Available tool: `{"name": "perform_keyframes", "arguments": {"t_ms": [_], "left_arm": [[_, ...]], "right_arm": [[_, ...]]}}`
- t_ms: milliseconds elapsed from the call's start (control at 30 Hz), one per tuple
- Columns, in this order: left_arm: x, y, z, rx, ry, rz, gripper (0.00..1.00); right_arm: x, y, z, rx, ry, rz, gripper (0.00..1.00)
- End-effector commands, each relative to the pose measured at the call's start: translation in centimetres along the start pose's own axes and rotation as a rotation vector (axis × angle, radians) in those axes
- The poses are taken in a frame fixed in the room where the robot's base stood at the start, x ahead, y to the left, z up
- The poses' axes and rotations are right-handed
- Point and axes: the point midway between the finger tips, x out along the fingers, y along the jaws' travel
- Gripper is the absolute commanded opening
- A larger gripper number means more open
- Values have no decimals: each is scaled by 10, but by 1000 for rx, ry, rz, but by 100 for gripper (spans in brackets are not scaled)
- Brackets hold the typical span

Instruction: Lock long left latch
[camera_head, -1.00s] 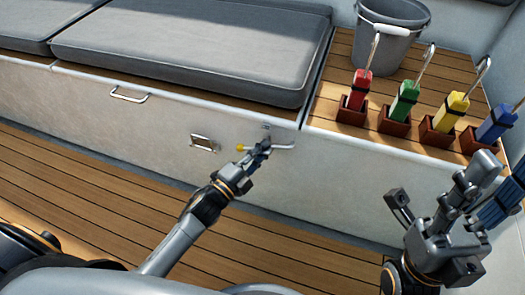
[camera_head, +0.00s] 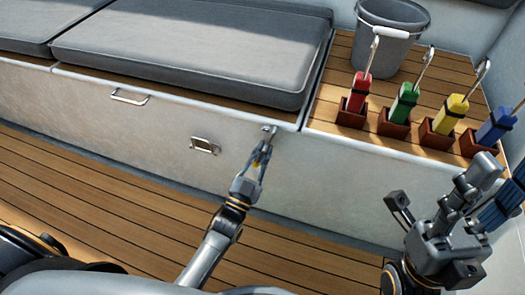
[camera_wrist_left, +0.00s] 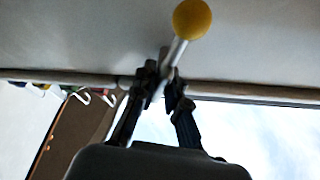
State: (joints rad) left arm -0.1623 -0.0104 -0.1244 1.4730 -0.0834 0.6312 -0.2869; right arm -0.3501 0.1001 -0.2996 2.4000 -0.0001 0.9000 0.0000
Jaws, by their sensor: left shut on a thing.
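The long left latch is a metal lever with a yellow ball knob, seen up close in the left wrist view (camera_wrist_left: 174,50). Its mount (camera_head: 269,129) is high on the white bench front, near the cushion's right corner. My left gripper (camera_head: 265,143) is at the latch just below this mount, and its fingers cover most of the lever in the head view. In the left wrist view the gripper (camera_wrist_left: 164,82) is shut on the lever, with the knob beyond its fingertips. My right gripper (camera_head: 437,200) is at lower right, away from the latch; its jaw state is unclear.
A small metal catch (camera_head: 205,146) and a bar handle (camera_head: 129,96) are on the bench front, left of the latch. Red (camera_head: 357,94), green (camera_head: 403,103), yellow (camera_head: 450,113) and blue (camera_head: 495,126) handled items stand in holders on the right. A grey bucket (camera_head: 388,40) is behind them.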

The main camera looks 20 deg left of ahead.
Motion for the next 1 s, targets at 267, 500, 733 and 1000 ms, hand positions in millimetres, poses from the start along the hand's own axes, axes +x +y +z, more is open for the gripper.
{"name": "perform_keyframes", "arguments": {"t_ms": [267, 500, 733, 1000], "left_arm": [[-1, 1, 0, -184, -3, -75, 0], [-1, 1, 1, -272, -3, -112, 0], [-1, 0, 1, -306, -3, -126, 0], [-1, 0, 1, -310, -3, -127, 0]], "right_arm": [[5, 0, -1, 0, 0, 0, 40], [8, 0, -2, 0, 0, 0, 40], [8, 0, -2, 1, 0, 0, 40], [8, 0, -2, 1, 0, 0, 40]]}}
